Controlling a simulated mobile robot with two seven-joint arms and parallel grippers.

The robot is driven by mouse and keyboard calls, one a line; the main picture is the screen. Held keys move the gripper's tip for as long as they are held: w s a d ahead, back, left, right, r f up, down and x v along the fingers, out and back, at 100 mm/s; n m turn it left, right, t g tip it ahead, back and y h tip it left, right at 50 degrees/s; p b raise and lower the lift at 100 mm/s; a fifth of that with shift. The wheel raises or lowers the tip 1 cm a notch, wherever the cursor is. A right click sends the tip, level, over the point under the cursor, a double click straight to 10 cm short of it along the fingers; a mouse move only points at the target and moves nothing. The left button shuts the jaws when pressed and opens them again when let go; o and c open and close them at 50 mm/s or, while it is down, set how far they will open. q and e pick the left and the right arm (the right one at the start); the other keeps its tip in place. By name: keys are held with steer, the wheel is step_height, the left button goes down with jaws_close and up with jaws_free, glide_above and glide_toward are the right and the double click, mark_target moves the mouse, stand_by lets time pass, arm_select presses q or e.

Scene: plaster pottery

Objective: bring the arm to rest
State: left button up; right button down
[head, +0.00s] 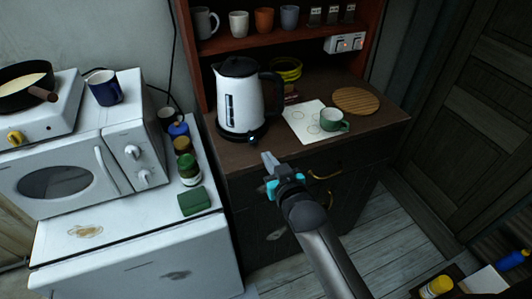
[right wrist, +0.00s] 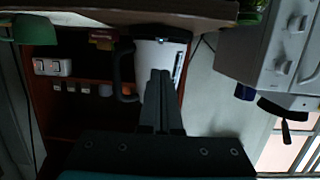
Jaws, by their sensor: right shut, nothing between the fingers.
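My right gripper (head: 269,162) is in front of the dark cabinet, just below the counter edge and near the kettle in the picture. Its fingers are together and hold nothing. In the right wrist view the closed fingers (right wrist: 160,95) point toward the white kettle (right wrist: 160,52), with space between them. My left gripper is in neither view.
The white kettle (head: 240,100) stands on the wooden counter (head: 262,150). A green cup (head: 333,120) stands on a white sheet (head: 300,119) beside a round wooden board (head: 356,100). At left are a microwave (head: 75,170) and jars.

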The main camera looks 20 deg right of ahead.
stand_by(0.5)
steer(key=s+a+f+g+b, duration=0.1)
steer(key=s+f+g+b, duration=0.15)
steer(key=s+f, duration=0.65)
steer(key=s+f+n+g+b, duration=0.1)
steer(key=s+f+g+b, duration=0.15)
steer(key=f, duration=1.25)
steer(key=s+a+f+g+b, duration=0.1)
steer(key=s+f+g+b, duration=0.3)
steer(key=f, duration=0.8)
steer(key=s+d+f+g+b, duration=0.1)
steer(key=s+f+b, duration=0.1)
steer(key=s+f, duration=0.4)
steer(key=s+d+f+n+g+b, duration=0.1)
steer(key=s+f, duration=0.5)
steer(key=s, duration=0.7)
steer(key=s+d+f+g+b, duration=0.1)
steer(key=s+f+g+b, duration=0.1)
steer(key=s+f, duration=0.4)
steer(key=s+g, duration=0.1)
steer(key=s, duration=0.2)
steer(key=shift+s+d+f+b, duration=0.15)
steer(key=shift+s+f+b, duration=0.2)
steer(key=shift+f, duration=0.05)
